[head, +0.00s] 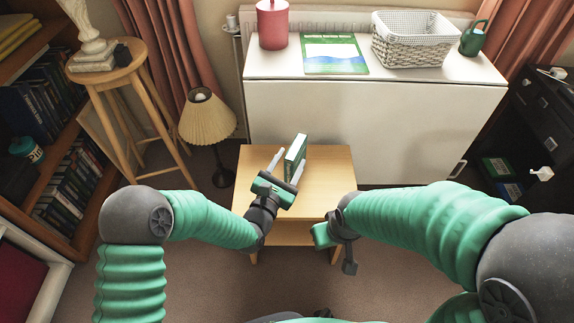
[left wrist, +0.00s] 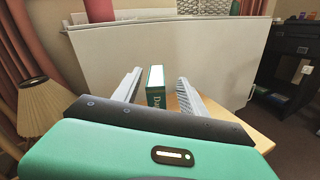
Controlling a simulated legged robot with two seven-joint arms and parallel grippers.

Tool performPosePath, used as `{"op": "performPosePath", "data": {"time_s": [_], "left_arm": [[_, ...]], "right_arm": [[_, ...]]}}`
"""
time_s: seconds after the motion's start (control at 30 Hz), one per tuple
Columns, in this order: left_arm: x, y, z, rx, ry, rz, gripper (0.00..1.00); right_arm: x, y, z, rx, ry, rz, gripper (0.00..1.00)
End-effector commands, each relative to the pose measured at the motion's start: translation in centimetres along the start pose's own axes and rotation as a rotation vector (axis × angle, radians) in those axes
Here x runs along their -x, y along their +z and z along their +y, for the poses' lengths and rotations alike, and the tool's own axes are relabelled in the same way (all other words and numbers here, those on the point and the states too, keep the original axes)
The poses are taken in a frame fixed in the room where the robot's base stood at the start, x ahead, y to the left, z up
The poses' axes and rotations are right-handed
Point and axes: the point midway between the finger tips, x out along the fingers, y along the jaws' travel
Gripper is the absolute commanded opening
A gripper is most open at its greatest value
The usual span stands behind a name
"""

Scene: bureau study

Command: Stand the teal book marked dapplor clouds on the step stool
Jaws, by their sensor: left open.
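The teal book (head: 296,153) stands upright on the light wooden step stool (head: 325,165). In the left wrist view the book (left wrist: 156,96) shows its spine with part of a title, starting "Da", and its pale top edge. My left gripper (head: 286,166) is open, with one finger on each side of the book. In the left wrist view the left gripper (left wrist: 158,88) shows a gap between each finger and the book. My right gripper (head: 325,235) is low at the stool's front right edge, and its fingers are not clear.
A white cabinet (head: 375,122) behind the stool bears a red canister (head: 272,25), a green-blue book (head: 334,54), a wicker basket (head: 411,40) and a green watering can (head: 474,38). A lamp (head: 208,118) and a round wooden stool (head: 118,75) stand left. The stool top's right side is clear.

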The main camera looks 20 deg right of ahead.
Motion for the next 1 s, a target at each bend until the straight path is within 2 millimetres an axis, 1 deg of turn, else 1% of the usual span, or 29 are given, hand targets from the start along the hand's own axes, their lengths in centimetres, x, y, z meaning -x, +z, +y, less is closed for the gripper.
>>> {"op": "performPosePath", "data": {"time_s": [0.07,0.17,0.3,0.4,0.5,0.6,0.77,0.83,0.87,0.97,1.0], "left_arm": [[0.8,0.1,0.1,0.001,-0.001,0.003,0.50],[2.7,0.3,0.2,0.002,0.000,0.005,0.50],[6.5,0.4,0.2,0.004,0.000,0.006,0.50],[8.9,0.2,0.1,0.004,0.000,0.006,0.50],[10.7,0.1,0.1,0.002,-0.001,0.004,0.50],[11.7,0.1,0.0,0.001,-0.001,0.002,0.50],[11.9,0.0,0.1,-0.010,-0.002,0.003,0.50],[11.9,-0.4,0.4,-0.092,-0.018,0.036,0.50],[11.9,-0.8,0.7,-0.163,-0.032,0.065,0.50],[12.8,-3.0,2.7,-0.548,-0.130,0.226,0.50],[13.8,-4.2,4.2,-0.743,-0.197,0.311,0.50]], "right_arm": [[0.5,-0.1,0.0,0.000,0.000,0.000,0.36],[1.3,-0.3,0.0,0.000,0.000,0.000,0.36],[2.5,-0.6,0.0,0.000,0.000,0.000,0.36],[3.0,-0.7,0.0,0.000,0.000,0.000,0.36],[3.3,-0.8,0.0,0.000,0.000,0.000,0.36],[3.5,-0.8,0.0,0.000,0.000,0.000,0.36],[3.4,-0.8,0.0,0.000,0.000,0.000,0.36],[3.4,-0.8,0.0,0.000,0.000,0.000,0.36],[3.4,-0.8,0.0,0.000,0.000,0.000,0.36],[3.4,-0.8,0.0,0.000,0.000,0.000,0.36],[3.4,-0.8,0.0,0.000,0.000,0.000,0.36]]}}
